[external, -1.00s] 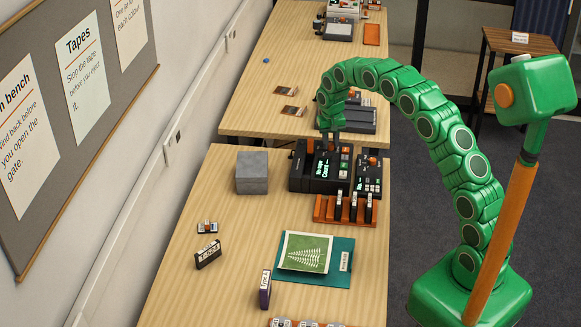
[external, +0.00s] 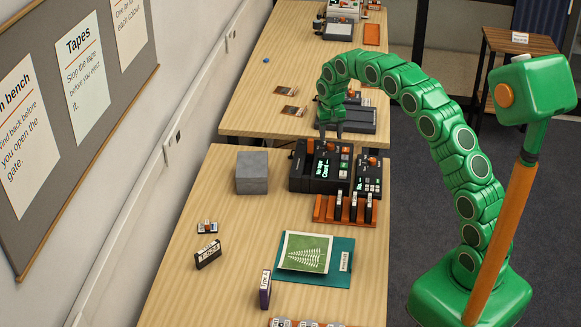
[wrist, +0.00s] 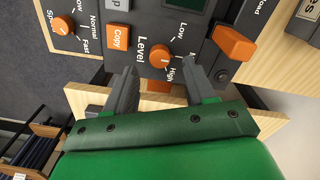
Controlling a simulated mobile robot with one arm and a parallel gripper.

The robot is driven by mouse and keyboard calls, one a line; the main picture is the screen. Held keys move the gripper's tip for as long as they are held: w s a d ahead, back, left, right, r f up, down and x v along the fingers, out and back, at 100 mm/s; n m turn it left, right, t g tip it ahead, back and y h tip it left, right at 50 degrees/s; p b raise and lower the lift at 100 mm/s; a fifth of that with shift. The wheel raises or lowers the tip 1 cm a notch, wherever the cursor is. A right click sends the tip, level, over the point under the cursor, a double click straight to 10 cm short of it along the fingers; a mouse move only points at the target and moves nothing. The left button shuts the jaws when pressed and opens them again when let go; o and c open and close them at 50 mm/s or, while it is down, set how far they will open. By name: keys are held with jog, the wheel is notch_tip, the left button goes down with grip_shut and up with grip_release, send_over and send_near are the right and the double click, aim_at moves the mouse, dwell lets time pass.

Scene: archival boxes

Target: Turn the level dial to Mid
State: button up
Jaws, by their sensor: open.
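The level dial (wrist: 159,54) is a round orange knob on a dark panel in the wrist view, beside the word Level. Low and High are readable around it; a Mid label is not clearly readable. A small pale mark shows on the knob, but I cannot tell surely which label it points to. My gripper (wrist: 163,72) is open, its two fingers apart on either side below the dial and holding nothing. In the external view my gripper (external: 331,131) is above the back of the dark tape deck (external: 306,172), where the dial cannot be made out.
An orange Copy button (wrist: 117,37), a Speed knob (wrist: 63,26) and an orange lever (wrist: 234,43) are near the dial. A grey block (external: 252,173) stands left of the deck. An orange rack (external: 325,209) with several cassettes stands in front.

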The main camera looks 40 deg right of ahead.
aim_at(331, 145)
notch_tip(331, 145, up, 4)
jog(key=shift+w+r, duration=0.1)
dwell(0.4)
jog(key=shift+s+r, duration=0.2)
jog(key=shift+s, duration=0.1)
jog(key=s+a+r+n+g, duration=0.1)
jog(key=s+r, duration=0.5)
jog(key=s, duration=0.6)
jog(key=s+a+r+n, duration=0.1)
jog(key=s+r, duration=0.5)
jog(key=s, duration=0.7)
jog(key=s+a+f+n, duration=0.1)
jog(key=s+n, duration=0.1)
jog(key=s, duration=2.9)
jog(key=shift+a+n+g, duration=0.3)
jog(key=shift+n+g, duration=0.1)
